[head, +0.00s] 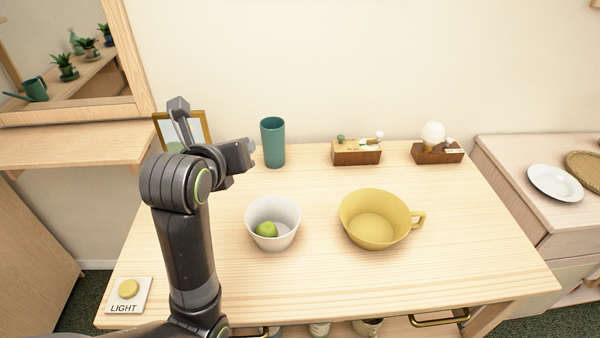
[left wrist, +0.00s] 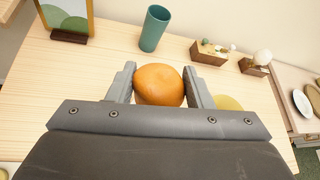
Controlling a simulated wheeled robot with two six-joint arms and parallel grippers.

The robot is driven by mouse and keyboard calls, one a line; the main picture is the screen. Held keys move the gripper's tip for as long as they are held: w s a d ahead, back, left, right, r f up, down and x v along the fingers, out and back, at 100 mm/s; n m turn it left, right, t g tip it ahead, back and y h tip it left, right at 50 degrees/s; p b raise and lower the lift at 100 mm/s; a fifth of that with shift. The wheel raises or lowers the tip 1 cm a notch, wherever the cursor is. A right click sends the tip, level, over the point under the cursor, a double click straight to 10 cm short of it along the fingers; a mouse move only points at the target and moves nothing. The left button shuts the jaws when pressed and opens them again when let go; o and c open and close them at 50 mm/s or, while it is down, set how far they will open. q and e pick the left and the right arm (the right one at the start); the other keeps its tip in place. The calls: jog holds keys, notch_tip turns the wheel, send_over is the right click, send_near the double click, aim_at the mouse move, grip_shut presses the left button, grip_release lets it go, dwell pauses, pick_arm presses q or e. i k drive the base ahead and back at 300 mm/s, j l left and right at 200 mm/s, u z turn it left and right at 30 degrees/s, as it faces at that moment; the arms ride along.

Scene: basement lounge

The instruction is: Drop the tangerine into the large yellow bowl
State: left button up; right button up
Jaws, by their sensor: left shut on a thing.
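The tangerine (left wrist: 159,85) is orange and round, held between the two fingers of my left gripper (left wrist: 160,88) in the left wrist view. In the head view my left gripper (head: 250,152) is raised above the back left of the table, in front of the teal cup; the tangerine is hidden there. The large yellow bowl (head: 374,216) has a handle on its right side and looks empty. It stands right of the middle of the table, to the right of my gripper. A bit of it shows in the left wrist view (left wrist: 229,103). My right gripper is not in view.
A white bowl (head: 273,211) with a green fruit (head: 267,230) stands left of the yellow bowl. A teal cup (head: 273,142), a picture frame (head: 184,131) and two wooden boxes (head: 356,153) (head: 437,153) line the back. A light switch (head: 128,291) is at front left. The front right is clear.

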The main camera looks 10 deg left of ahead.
aim_at(362, 232)
jog(key=i+l, duration=0.1)
jog(key=l, duration=0.55)
jog(key=i+l, duration=0.1)
jog(key=l, duration=1.25)
jog(key=i, duration=0.05)
